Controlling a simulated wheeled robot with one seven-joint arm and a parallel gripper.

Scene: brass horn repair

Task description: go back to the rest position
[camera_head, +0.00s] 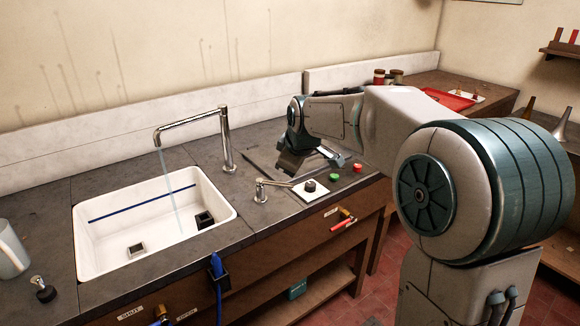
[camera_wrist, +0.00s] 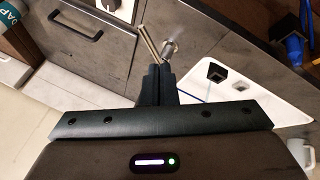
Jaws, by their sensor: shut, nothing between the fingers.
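My gripper (camera_head: 290,168) is over the dark counter, behind the small lever tap and right of the tall faucet. In the wrist view my gripper (camera_wrist: 158,72) has its two dark fingers together, with nothing between them. The fingertips point toward a metal lever (camera_wrist: 148,42); I cannot tell whether they touch it. In the head view the lever tap (camera_head: 262,190) stands on the counter right of the sink. The chrome faucet (camera_head: 226,140) runs a thin stream of water (camera_head: 167,185) into the white sink (camera_head: 226,209).
A white plate with a black knob (camera_head: 309,186), a green button (camera_head: 334,177) and a red button (camera_head: 357,167) line the counter's front edge. A blue hose (camera_head: 216,264) hangs at the front. A red tray (camera_head: 450,98) and small jars (camera_head: 379,77) are farther back.

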